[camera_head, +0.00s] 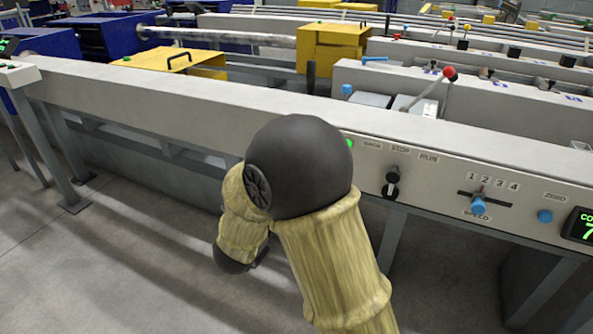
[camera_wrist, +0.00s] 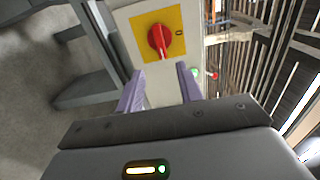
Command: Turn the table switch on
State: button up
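A red rotary switch (camera_wrist: 158,38) on a yellow square plate (camera_wrist: 136,24) shows at the top of the wrist view. Its narrow handle points toward the bottom of that picture, and a small mark, perhaps a 0, is on the plate to its right. My gripper (camera_wrist: 160,72) has two pale purple fingers, spread apart with nothing between them. The switch lies beyond the fingertips, roughly in line with the gap, apparently untouched. In the head view neither the red switch nor my gripper shows; my arm covers part of the table front.
In the head view the grey table front (camera_head: 450,165) carries a black selector knob (camera_head: 391,182), a blue speed slider (camera_head: 478,206) and a blue button (camera_head: 545,216). A red-knobbed lever (camera_head: 449,73) stands above. Open floor (camera_head: 90,270) is at left.

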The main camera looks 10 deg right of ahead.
jog(key=v, duration=0.6)
jog(key=shift+p, duration=0.45)
jog(key=s+d+f+n+g+y+p, duration=0.1)
jog(key=s+d+n+g+y+p, duration=0.45)
jog(key=n, duration=0.75)
jog(key=s+d+n+g+y+p, duration=0.3)
jog(key=s+d+n+g+y, duration=0.35)
jog(key=n, duration=0.65)
notch_tip(320, 180, up, 37)
jog(key=s+a+h+p, duration=0.1)
jog(key=s+a+p, duration=0.1)
jog(key=p, duration=3.5)
jog(key=shift+s+m, duration=0.3)
